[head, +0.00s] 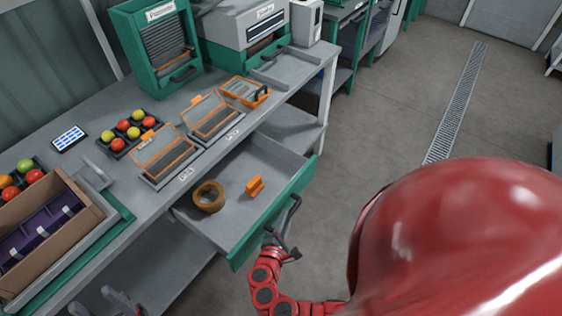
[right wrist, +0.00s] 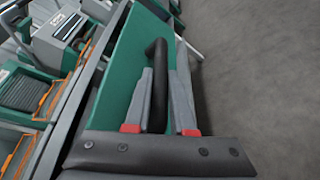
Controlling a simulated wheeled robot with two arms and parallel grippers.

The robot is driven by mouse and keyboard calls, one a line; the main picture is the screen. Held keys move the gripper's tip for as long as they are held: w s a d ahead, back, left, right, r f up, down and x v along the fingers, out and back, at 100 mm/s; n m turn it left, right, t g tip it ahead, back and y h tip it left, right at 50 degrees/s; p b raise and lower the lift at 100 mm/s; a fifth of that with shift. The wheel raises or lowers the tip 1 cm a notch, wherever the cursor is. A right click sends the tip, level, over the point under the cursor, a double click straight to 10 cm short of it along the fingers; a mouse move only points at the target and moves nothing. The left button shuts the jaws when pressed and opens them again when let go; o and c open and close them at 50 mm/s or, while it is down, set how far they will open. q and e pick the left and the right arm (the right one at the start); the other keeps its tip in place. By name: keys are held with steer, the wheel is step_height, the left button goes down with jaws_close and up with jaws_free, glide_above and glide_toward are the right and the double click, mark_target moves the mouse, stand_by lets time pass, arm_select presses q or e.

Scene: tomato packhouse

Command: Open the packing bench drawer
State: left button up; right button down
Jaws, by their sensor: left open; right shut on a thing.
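The packing bench drawer (head: 235,222) is pulled well out from under the bench top, with its green front (head: 252,232) towards the aisle. A brown tape roll (head: 208,197) and an orange object (head: 255,186) lie inside it. My right gripper (head: 283,238) is at the drawer front, shut on the dark drawer handle (head: 296,204). In the right wrist view the handle (right wrist: 156,60) stands between the fingers of my right gripper (right wrist: 162,85), beside the green front (right wrist: 118,75). My left gripper (head: 122,302) is open and empty, low beside the bench at the lower left.
The bench top (head: 185,107) carries orange-framed trays (head: 165,153), a tray of tomatoes (head: 126,132), a cardboard box (head: 85,222) at the left and machines at the back. A lower shelf (head: 160,275) shows under the drawer. The floor (head: 385,130) to the right is clear.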

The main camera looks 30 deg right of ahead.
steer(key=c, duration=0.8)
jaws_free()
steer(key=shift+o, duration=0.2)
steer(key=v, duration=1.7)
steer(key=shift+b, duration=0.3)
steer(key=shift+s+a, duration=0.15)
steer(key=shift+s, duration=0.05)
